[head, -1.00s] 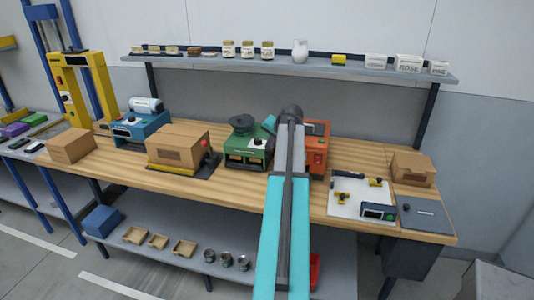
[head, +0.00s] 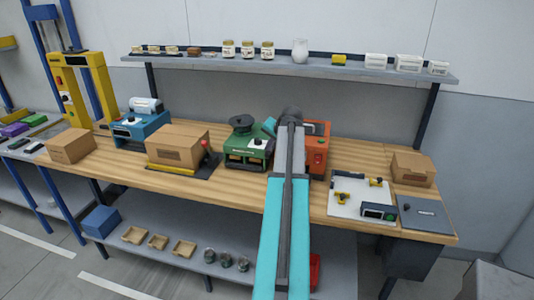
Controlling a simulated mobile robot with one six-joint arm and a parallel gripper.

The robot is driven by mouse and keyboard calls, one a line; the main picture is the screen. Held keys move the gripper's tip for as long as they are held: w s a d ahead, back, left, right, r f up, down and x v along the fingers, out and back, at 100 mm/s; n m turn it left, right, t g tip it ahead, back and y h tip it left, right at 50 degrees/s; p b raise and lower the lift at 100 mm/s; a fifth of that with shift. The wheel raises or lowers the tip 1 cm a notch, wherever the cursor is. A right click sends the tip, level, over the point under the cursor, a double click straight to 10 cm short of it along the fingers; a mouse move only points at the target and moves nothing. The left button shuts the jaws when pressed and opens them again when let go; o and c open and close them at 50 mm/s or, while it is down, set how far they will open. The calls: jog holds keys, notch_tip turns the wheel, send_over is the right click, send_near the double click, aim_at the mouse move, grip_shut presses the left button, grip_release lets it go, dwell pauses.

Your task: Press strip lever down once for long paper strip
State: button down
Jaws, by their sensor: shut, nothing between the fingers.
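A blue machine (head: 140,129) with a white roll (head: 146,104) on top stands on the bench at the left. A red-knobbed lever (head: 205,144) stands upright at the right side of a cardboard box on a dark base. A green machine (head: 246,148) with a black disc on top is left of my arm. An orange machine (head: 317,150) is partly hidden behind my arm. I cannot tell which of these carries the strip lever, and no long paper strip shows. My arm reaches up the middle of the view; my gripper is hidden behind it.
Cardboard boxes stand at the bench's left (head: 70,146) and right (head: 412,169) ends. A white board (head: 350,207) with yellow clamps lies right of my arm. A shelf (head: 200,60) with jars runs above. Bare wood (head: 235,188) shows along the bench front.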

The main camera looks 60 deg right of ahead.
aim_at(269, 155)
jog(key=shift+s+a+f+b, duration=0.15)
jog(key=shift+f+b, duration=0.3)
jog(key=shift+f, duration=0.55)
jog(key=shift+w+a+f+b, duration=0.15)
jog(key=shift+f+b, duration=0.3)
jog(key=shift+f, duration=0.55)
dwell(3.2)
jog(key=shift+s+r, duration=0.1)
dwell(0.5)
jog(key=shift+d+r+p, duration=0.15)
jog(key=shift+r+p, duration=0.45)
jog(key=shift+r, duration=0.4)
jog(key=shift+d+r+p, duration=0.2)
jog(key=shift+r+p, duration=0.4)
jog(key=shift+r, duration=0.45)
jog(key=shift+d+r+p, duration=0.15)
jog(key=shift+r+p, duration=0.45)
jog(key=shift+r, duration=0.4)
jog(key=shift+w+r, duration=0.1)
jog(key=shift+w, duration=0.1)
